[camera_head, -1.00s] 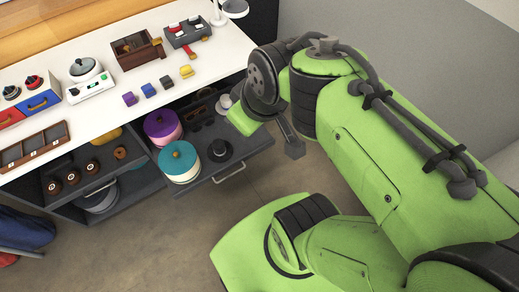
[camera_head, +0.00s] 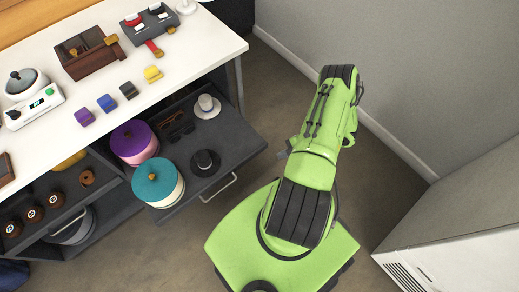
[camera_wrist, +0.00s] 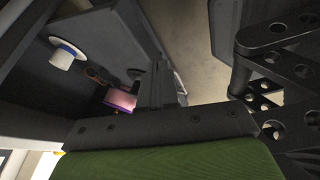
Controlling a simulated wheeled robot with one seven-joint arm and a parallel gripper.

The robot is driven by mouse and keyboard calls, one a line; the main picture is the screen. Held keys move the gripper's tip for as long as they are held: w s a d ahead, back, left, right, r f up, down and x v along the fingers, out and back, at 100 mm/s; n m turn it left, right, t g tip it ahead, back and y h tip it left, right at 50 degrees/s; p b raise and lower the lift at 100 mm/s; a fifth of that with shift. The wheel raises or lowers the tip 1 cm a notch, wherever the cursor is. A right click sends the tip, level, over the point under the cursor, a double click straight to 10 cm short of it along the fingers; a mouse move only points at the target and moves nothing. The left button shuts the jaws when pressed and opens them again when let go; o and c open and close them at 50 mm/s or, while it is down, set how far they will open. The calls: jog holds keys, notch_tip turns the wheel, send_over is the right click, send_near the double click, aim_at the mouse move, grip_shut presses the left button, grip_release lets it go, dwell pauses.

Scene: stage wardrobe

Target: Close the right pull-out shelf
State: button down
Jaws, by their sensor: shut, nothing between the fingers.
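The right pull-out shelf (camera_head: 236,140) is a dark grey board standing well out from under the white table, with a metal handle (camera_head: 218,188) on its front edge. It carries a purple-lidded round box (camera_head: 134,142), a teal-lidded cream box (camera_head: 158,184), a black hat (camera_head: 205,162), a white hat (camera_head: 207,106) and dark glasses. The shelf (camera_wrist: 105,30) also shows in the wrist view. My gripper (camera_head: 284,151) is shut and empty, to the right of the shelf and apart from the handle. My arm mostly hides it in the head view.
The left shelf (camera_head: 75,200) holds brown spools. The white tabletop (camera_head: 190,60) bears a wooden box, coloured blocks, a scale and a switch panel. Open floor lies right of the shelf, bounded by a grey wall (camera_head: 400,70). A white cabinet (camera_head: 460,260) stands at lower right.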

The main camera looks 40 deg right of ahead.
jog(key=b, duration=0.4)
send_near(253, 157)
notch_tip(253, 157, down, 5)
jog(key=s+a, duration=0.2)
jog(key=w, duration=0.1)
jog(key=w+b, duration=0.1)
jog(key=w+r, duration=0.1)
jog(key=w, duration=0.1)
jog(key=shift+d, duration=0.35)
